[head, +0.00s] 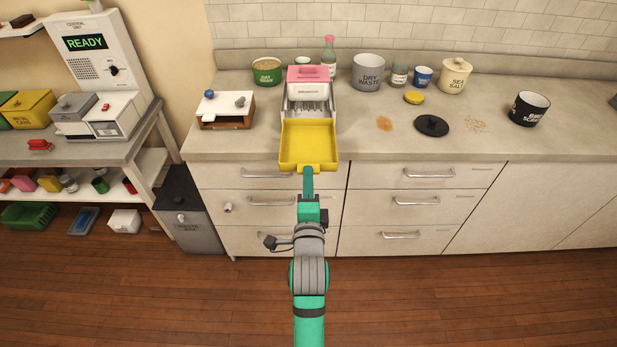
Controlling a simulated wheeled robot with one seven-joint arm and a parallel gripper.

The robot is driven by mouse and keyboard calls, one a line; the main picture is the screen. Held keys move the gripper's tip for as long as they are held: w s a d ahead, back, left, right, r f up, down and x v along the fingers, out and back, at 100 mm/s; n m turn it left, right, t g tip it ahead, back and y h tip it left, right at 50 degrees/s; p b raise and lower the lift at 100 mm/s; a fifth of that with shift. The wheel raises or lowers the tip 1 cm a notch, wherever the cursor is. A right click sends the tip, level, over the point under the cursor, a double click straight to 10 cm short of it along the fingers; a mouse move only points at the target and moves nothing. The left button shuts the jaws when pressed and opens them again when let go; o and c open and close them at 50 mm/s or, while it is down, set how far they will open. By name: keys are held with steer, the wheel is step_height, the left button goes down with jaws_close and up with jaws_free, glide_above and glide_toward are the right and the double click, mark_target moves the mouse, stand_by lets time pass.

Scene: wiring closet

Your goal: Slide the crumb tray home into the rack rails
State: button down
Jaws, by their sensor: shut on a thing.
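The yellow crumb tray (308,147) is a shallow, empty, open-topped tray in the middle of the head view, at the counter's front edge. My gripper (308,176) is shut on the tray's near side, at its small front tab. The tray lies in line with a grey metal rack unit with a pink top (308,74) standing behind it on the counter. The tray's far edge meets the front of the grey unit. I cannot tell whether it has entered the rails, which the tray hides.
A white and brown box (226,112) stands left of the rack. A green tub (267,71), a bottle (329,56) and a dry waste pot (368,72) stand behind. A black lid (431,126) lies to the right. Drawers (270,200) are below the counter.

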steer(key=shift+s, duration=0.15)
steer(key=shift+w+f, duration=0.4)
steer(key=shift+w, duration=0.45)
steer(key=shift+w+f, duration=0.45)
steer(key=shift+w, duration=0.35)
steer(key=shift+w+f, duration=0.4)
steer(key=shift+w, duration=0.45)
steer(key=shift+f, duration=0.15)
